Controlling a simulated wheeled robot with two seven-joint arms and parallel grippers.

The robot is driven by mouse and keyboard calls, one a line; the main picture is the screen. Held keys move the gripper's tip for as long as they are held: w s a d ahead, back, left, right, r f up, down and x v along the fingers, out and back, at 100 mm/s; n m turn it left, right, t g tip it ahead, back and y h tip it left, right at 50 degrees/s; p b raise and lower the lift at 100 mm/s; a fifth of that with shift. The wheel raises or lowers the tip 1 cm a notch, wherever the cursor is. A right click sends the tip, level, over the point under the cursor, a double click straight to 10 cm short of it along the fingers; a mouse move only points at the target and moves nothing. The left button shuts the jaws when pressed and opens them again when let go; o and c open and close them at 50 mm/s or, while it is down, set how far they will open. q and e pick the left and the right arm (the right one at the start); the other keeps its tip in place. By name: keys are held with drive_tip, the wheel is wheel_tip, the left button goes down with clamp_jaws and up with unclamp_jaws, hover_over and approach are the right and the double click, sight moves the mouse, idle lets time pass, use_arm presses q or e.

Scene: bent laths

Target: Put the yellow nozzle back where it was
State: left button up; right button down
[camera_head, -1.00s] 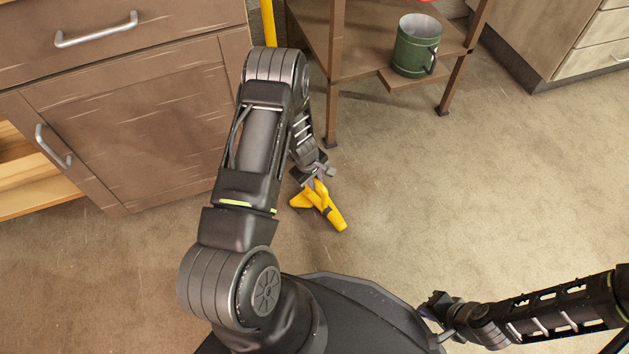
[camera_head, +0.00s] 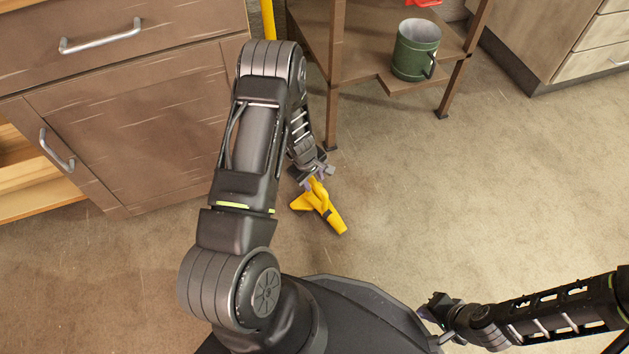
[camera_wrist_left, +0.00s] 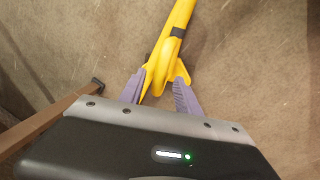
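The yellow nozzle (camera_head: 320,208), with a dark band near one end, appears to lie on the floor in front of the brown rack. It also shows at the top of the left wrist view (camera_wrist_left: 168,50). My left gripper (camera_head: 315,181) is right at its rear end. In the left wrist view, the purple fingers (camera_wrist_left: 160,82) stand apart on either side of the nozzle's end, with floor visible beside the right finger. I see no clear grip on it. My right gripper (camera_head: 436,308) is low at the right, away from the nozzle; its fingers are too small to judge.
A brown rack (camera_head: 336,75) with a green mug (camera_head: 415,50) on its lower shelf stands behind the nozzle. A wooden cabinet (camera_head: 130,125) is at the left. A yellow pole (camera_head: 268,20) stands between them. The floor (camera_head: 500,190) at the right is clear.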

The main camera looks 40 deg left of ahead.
use_arm(q)
wheel_tip(320, 180, up, 9)
drive_tip(key=s+p, duration=0.1)
drive_tip(key=p, duration=0.2)
drive_tip(key=shift+s+a+f, duration=0.2)
drive_tip(key=shift+s, duration=0.15)
drive_tip(key=s+d+m+h, duration=0.1)
drive_tip(key=s+d+m, duration=0.3)
drive_tip(key=d, duration=0.5)
drive_tip(key=s+d+m+h, duration=0.1)
drive_tip(key=s+d+m, duration=0.4)
drive_tip(key=d, duration=0.5)
drive_tip(key=s+d+m+g+h, duration=0.1)
drive_tip(key=s+d+m, duration=0.3)
drive_tip(key=s+d, duration=0.3)
drive_tip(key=shift+s+d+r, duration=0.25)
drive_tip(key=shift+d+r, duration=0.1)
drive_tip(key=shift+d, duration=0.8)
